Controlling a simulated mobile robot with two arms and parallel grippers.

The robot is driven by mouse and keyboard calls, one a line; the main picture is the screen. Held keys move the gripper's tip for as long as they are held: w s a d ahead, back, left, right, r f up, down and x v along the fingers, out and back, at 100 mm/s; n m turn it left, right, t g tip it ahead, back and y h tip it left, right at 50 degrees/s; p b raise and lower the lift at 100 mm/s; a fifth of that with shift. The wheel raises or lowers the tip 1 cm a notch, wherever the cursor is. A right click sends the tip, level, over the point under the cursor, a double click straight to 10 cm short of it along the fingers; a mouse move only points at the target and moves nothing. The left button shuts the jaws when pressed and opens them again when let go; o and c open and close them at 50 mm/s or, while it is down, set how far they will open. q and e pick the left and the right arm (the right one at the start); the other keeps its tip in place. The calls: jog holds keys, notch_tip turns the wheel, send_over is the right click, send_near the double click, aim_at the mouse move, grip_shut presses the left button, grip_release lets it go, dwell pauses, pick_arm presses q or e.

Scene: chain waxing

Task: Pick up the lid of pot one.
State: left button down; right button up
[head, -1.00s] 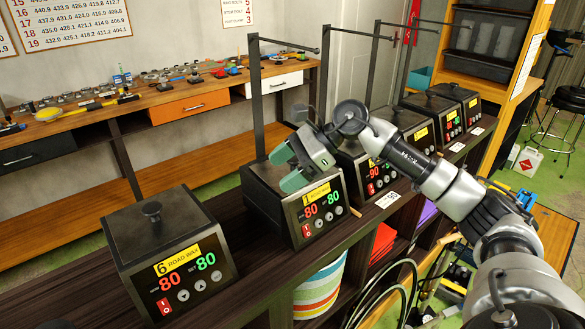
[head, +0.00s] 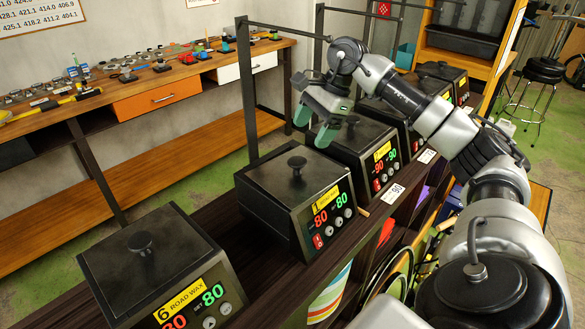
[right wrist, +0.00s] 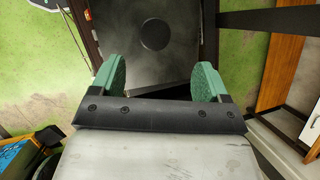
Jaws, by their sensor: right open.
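A dark square wax pot (head: 297,222) stands mid-shelf, its yellow label starting with what looks like a 1, though small and hard to read. Its black lid (head: 262,188) is on, with a round knob (head: 297,167) on top. My right gripper (head: 315,124) is open and empty, with green fingertips, above and beyond that knob, in front of the pot behind it. In the right wrist view the open fingers (right wrist: 158,76) are on either side of a lid (right wrist: 178,60) with a dark round knob (right wrist: 155,34); which pot this is I cannot tell. My left gripper is not in view.
A pot labelled 6 (head: 150,262) stands nearest, lid on. Another pot (head: 352,146) and more stand behind in a row. Thin black posts (head: 248,95) with horizontal arms rise beside the pots. A wooden workbench (head: 150,80) with tools runs along the wall.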

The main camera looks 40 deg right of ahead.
aim_at(298, 160)
jog(key=shift+s+x, duration=0.2)
jog(key=shift+x, duration=0.85)
jog(key=shift+w+a+f, duration=0.1)
jog(key=shift+a+f, duration=0.1)
jog(key=shift+f, duration=0.15)
jog(key=shift+w+a+f+p, duration=0.2)
jog(key=shift+f+p, duration=0.1)
jog(key=shift+p, duration=0.2)
jog(key=p+x, duration=0.1)
jog(key=x, duration=0.2)
jog(key=shift+s+a+f+p, duration=0.2)
jog(key=shift+s+p, duration=0.1)
jog(key=shift+p, duration=0.1)
jog(key=shift+w+a+f, duration=0.1)
jog(key=shift+f, duration=0.4)
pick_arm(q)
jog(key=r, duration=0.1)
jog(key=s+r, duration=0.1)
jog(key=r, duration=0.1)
pick_arm(e)
jog(key=shift+w, duration=0.1)
jog(key=shift+c, duration=1.1)
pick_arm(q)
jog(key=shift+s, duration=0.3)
pick_arm(e)
jog(key=c, duration=1)
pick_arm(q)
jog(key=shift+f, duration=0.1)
